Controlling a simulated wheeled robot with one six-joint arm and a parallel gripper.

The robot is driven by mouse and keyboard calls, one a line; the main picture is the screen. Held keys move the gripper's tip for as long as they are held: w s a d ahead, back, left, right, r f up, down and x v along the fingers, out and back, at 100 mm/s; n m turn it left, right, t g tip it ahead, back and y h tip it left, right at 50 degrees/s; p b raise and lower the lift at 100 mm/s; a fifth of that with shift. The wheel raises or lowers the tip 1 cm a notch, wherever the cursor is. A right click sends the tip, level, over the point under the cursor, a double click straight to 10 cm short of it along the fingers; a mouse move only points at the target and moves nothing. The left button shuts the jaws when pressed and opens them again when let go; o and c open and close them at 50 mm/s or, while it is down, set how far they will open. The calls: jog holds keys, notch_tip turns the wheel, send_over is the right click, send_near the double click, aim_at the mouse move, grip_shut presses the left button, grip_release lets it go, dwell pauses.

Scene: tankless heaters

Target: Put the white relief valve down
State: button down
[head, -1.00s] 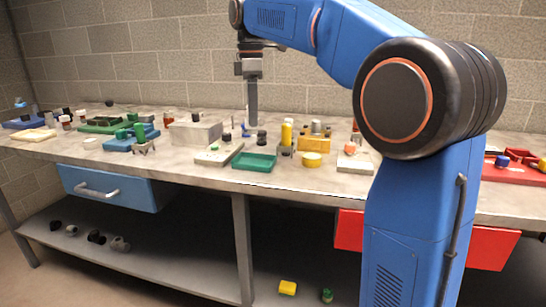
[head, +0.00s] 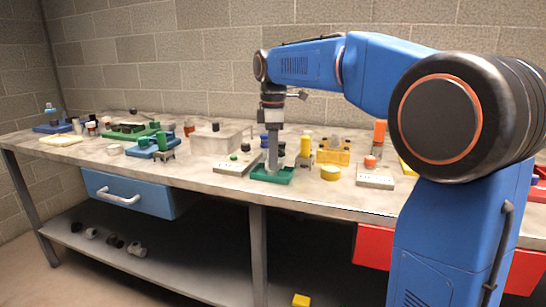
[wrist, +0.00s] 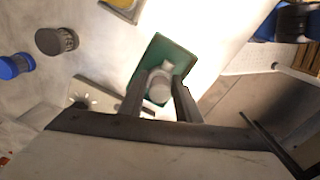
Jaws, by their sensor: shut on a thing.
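The white relief valve (wrist: 160,88) is between my gripper's fingers in the wrist view. My gripper (wrist: 160,102) is shut on it. The valve is over a green tray (wrist: 155,52), and I cannot tell whether it touches the tray floor. In the head view, my gripper (head: 273,168) points down at the green tray (head: 285,179), near the front of the bench. The valve is too small to make out there.
A pale block with sockets (head: 230,166) stands left of the tray. A yellow round piece (head: 330,173) and another pale block (head: 375,180) stand right. Dark and blue cylinders and a yellow holder (head: 333,156) stand behind. The bench front edge is close to the tray.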

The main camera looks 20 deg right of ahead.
jog(key=c, duration=1.3)
grip_release()
notch_tip(320, 180, up, 12)
jog(key=shift+r, duration=0.1)
jog(key=shift+s, duration=0.1)
